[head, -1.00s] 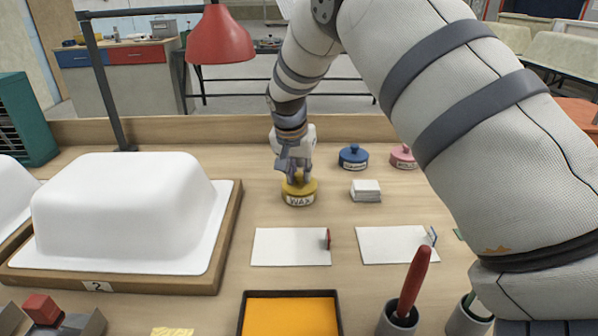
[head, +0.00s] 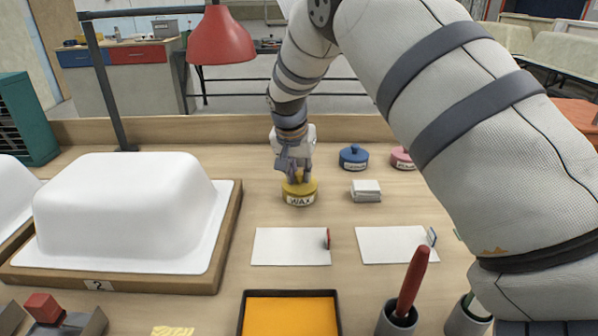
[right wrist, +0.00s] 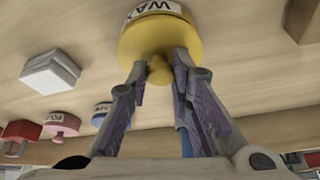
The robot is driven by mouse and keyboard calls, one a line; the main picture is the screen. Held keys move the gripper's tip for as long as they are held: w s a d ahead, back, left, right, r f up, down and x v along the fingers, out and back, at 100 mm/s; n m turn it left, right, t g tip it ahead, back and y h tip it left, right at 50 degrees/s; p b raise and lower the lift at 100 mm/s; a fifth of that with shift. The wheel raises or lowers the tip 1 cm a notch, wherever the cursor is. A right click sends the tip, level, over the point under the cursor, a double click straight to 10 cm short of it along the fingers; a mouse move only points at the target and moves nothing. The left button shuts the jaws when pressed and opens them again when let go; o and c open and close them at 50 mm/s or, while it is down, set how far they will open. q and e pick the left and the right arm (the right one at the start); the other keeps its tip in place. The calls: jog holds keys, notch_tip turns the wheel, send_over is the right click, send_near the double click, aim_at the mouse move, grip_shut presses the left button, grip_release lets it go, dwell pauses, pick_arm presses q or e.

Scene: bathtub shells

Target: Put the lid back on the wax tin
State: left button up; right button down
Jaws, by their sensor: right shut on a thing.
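The yellow wax tin (head: 301,200) stands upright on the bench, its white WAX label facing me. The yellow lid (head: 313,184) is on top of it; from here I see no clear gap between them. My right gripper (head: 298,176) points down from above, shut on the lid's knob. In the right wrist view the round knob (right wrist: 160,72) sits between the two fingertips (right wrist: 160,66), with the yellow lid (right wrist: 158,38) beyond. The fingers partly hide the lid's top. My left gripper is not in view.
A blue lidded tin (head: 353,157) and a pink one (head: 402,158) stand to the right, behind a small white block (head: 366,191). Two white cards (head: 290,247) lie in front. A white tub shell (head: 125,205) fills the left. A red lamp (head: 220,36) hangs behind.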

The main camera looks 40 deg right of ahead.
jog(key=shift+f, duration=0.15)
dwell(0.8)
jog(key=c, duration=0.9)
grip_release()
jog(key=shift+r+p, duration=0.35)
jog(key=shift+r, duration=3.15)
grip_shut()
jog(key=shift+f, duration=0.1)
